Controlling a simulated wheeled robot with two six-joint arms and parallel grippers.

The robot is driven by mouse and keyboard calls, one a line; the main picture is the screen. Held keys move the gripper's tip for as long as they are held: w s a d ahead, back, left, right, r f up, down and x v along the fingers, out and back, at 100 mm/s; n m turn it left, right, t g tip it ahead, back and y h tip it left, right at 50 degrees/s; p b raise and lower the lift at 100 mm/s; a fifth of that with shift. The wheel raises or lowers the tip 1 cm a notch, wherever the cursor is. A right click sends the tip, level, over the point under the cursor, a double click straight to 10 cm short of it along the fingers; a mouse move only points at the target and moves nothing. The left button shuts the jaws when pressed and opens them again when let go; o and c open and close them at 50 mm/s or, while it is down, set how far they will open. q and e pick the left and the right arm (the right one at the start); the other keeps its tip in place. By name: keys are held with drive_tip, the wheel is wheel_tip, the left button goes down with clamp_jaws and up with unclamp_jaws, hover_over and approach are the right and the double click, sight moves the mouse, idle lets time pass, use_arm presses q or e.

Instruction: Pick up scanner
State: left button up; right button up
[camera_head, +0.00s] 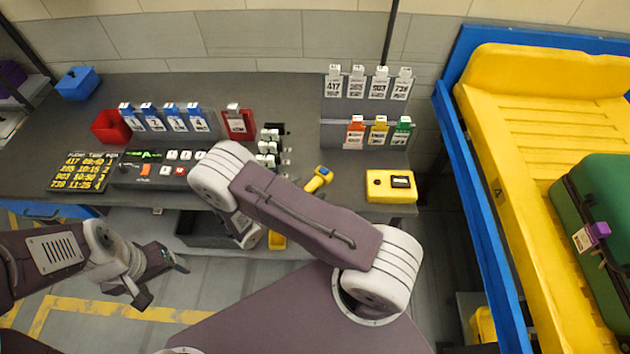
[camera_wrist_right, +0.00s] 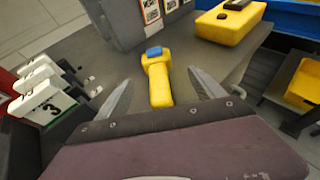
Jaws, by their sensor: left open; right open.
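The scanner (camera_head: 319,179) is a small yellow handheld device with a blue-grey head, lying on the dark grey counter near its front edge. In the right wrist view the scanner (camera_wrist_right: 158,78) lies between the two open fingers of my right gripper (camera_wrist_right: 160,92), its handle toward the gripper and untouched by the fingers. My left gripper (camera_head: 162,277) is open and empty, low at the left in front of the counter.
A yellow box device (camera_head: 391,186) stands right of the scanner. White numbered blocks (camera_wrist_right: 42,92) stand to its left. A grey rack with tags (camera_head: 366,134) is behind. A blue-framed conveyor (camera_head: 473,206) with a yellow tray and green suitcase (camera_head: 600,215) is at the right.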

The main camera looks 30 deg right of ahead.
sight(320, 176)
drive_tip(key=shift+w+d+f, duration=0.15)
drive_tip(key=shift+w+d, duration=0.1)
drive_tip(key=p+x, duration=0.1)
drive_tip(key=x, duration=0.4)
drive_tip(key=shift+d, duration=0.1)
drive_tip(key=shift+w+d, duration=0.1)
drive_tip(key=shift+w, duration=0.05)
clamp_jaws()
drive_tip(key=shift+r, duration=0.75)
wheel_tip(320, 176, up, 3)
drive_tip(key=shift+r, duration=0.1)
drive_tip(key=s+d+r+b, duration=0.1)
drive_tip(key=s+d+r, duration=0.5)
drive_tip(key=s+d, duration=0.2)
drive_tip(key=shift+s+r, duration=0.15)
drive_tip(key=shift+r, duration=0.1)
